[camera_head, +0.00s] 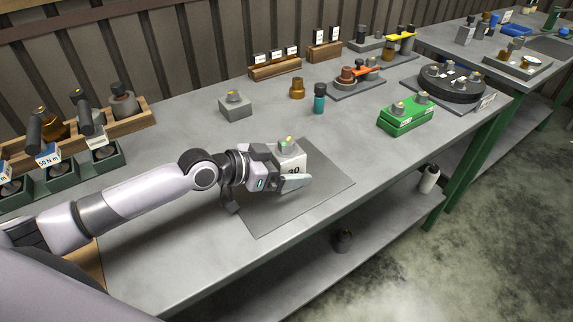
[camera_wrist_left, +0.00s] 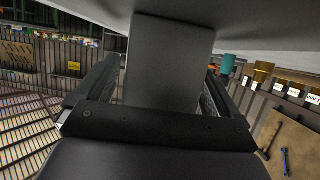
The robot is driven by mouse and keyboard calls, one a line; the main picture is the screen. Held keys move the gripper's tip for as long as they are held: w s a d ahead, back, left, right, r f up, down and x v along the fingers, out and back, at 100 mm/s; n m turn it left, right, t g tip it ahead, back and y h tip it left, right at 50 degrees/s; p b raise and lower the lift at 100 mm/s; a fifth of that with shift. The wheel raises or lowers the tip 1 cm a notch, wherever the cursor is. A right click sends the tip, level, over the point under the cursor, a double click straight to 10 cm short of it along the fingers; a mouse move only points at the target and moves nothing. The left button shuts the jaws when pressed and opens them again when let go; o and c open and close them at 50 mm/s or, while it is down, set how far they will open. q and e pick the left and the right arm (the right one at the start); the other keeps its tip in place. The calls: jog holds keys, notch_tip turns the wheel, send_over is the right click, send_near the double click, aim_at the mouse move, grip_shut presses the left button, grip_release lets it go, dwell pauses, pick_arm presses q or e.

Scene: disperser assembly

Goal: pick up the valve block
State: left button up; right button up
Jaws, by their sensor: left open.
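A pale grey block with a dark-printed label and a small knob on top, which I take to be the valve block (camera_head: 291,159), stands on the dark grey mat (camera_head: 325,185). My left gripper (camera_head: 286,169) reaches it from the left, low over the mat. One finger shows along the block's near side; the other is mostly hidden. In the left wrist view the block (camera_wrist_left: 170,60) stands between the two fingers of my left gripper (camera_wrist_left: 158,95), which is open. Whether either finger touches it cannot be told. My right gripper is not in view.
A similar grey block (camera_head: 235,107) stands behind on the bench. A brass part (camera_head: 297,88), a teal bottle (camera_head: 319,100) and a green block (camera_head: 405,116) stand beyond the mat. Wooden tool racks (camera_head: 140,108) are at the left. The bench's front edge lies close.

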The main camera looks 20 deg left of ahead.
pick_arm(q)
jog(key=c, duration=1.5)
jog(key=shift+w+r, duration=0.1)
jog(key=shift+r, duration=0.15)
grip_shut()
